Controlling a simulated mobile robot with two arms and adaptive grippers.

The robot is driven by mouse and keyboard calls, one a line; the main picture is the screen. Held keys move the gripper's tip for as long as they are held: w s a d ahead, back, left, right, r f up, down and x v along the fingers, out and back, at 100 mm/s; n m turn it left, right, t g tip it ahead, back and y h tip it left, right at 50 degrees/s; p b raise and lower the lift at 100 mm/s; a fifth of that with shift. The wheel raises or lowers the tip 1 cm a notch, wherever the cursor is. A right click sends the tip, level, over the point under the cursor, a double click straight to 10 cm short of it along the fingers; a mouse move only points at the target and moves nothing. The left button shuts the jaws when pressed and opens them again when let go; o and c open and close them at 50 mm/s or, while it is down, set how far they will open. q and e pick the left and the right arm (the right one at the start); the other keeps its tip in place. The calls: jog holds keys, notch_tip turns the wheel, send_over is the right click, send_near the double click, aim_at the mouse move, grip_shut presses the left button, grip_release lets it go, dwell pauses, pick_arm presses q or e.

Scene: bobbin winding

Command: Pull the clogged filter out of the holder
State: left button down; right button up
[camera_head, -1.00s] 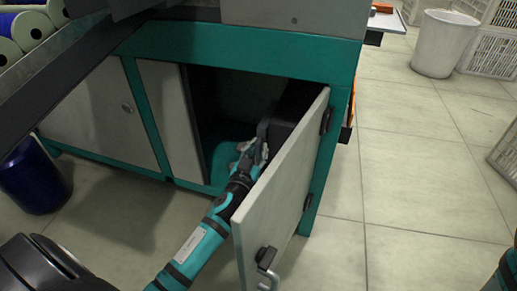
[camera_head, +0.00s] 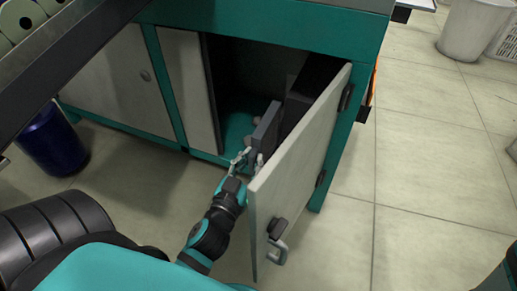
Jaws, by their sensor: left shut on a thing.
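The filter (camera_head: 264,130) is a flat dark grey slab standing upright in the open cabinet compartment. The dark box-shaped holder (camera_head: 312,80) is just behind it and to its right, partly hidden by the open door. My left gripper (camera_head: 248,160) is at the cabinet opening, shut on the filter's near lower end. I cannot tell whether the filter's far end is still inside the holder. My right gripper is out of view; only a bit of my right arm shows at the lower right edge.
The open cabinet door (camera_head: 300,165), with a handle (camera_head: 278,240), stands close to the right of my left gripper. The closed doors are to the left. A dark blue bin (camera_head: 52,140) stands at the left.

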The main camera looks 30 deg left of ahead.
pick_arm(q)
jog(key=shift+s+d+b, duration=0.15)
jog(key=shift+s, duration=0.8)
jog(key=shift+s+d+b, duration=0.15)
jog(key=shift+s, duration=0.9)
jog(key=shift+r, duration=0.2)
